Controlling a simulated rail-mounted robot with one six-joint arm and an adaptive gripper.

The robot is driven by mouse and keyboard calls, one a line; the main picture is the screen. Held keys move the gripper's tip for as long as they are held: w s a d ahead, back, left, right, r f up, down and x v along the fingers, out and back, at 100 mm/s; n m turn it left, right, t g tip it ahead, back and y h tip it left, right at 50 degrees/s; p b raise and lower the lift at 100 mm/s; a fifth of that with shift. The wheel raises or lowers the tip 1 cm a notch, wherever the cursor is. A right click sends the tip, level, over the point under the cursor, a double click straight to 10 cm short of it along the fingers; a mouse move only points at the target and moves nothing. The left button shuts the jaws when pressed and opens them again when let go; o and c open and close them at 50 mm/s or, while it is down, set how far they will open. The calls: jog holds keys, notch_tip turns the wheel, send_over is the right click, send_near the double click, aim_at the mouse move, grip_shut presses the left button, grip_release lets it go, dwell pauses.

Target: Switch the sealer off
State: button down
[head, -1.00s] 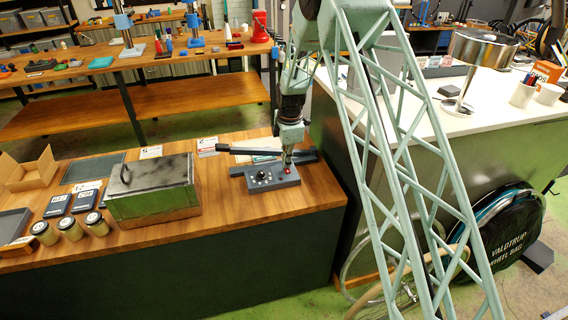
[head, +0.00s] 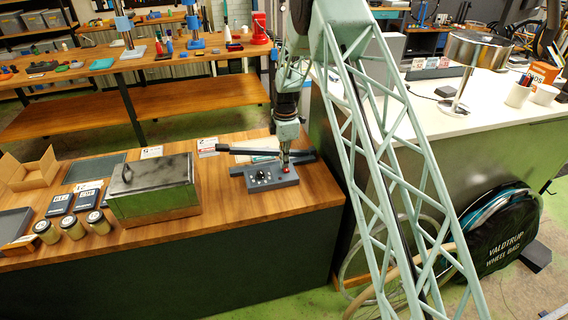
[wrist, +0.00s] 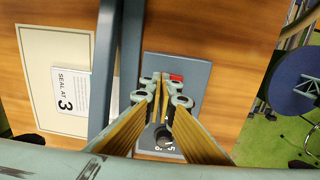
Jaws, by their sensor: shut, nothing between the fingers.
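The sealer (head: 276,183) is a grey box with a dark long arm (head: 262,151) at its back, on the wooden bench. Its top carries a dial (head: 262,176) and a red switch (head: 285,168). My gripper (head: 285,160) points down just above the switch. In the wrist view, my gripper (wrist: 160,80) is shut and empty over the sealer's panel (wrist: 192,98). The red switch (wrist: 177,78) shows right beside the fingertips. The numbered dial (wrist: 163,137) is partly hidden by the fingers. Whether the fingertips touch the switch I cannot tell.
A card reading "SEAL AT 3" (wrist: 75,92) lies beside the sealer. A white counter (head: 440,115) stands to the right.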

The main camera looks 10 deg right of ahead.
aim_at(287, 171)
jog(key=shift+s+f, duration=0.2)
jog(key=shift+f, duration=0.1)
jog(key=shift+s+d, duration=0.15)
jog(key=shift+s, duration=0.7)
jog(key=shift+f, duration=0.1)
jog(key=w+r+p, duration=0.1)
jog(key=w+r, duration=0.2)
jog(key=r, duration=1.1)
jog(key=shift+r+p, duration=0.3)
jog(key=shift+r, duration=0.05)
jog(key=shift+t, duration=0.6)
jog(key=s+p, duration=0.1)
jog(key=s, duration=0.1)
jog(key=s+p, duration=0.1)
jog(key=s, duration=0.1)
jog(key=shift+r, duration=0.4)
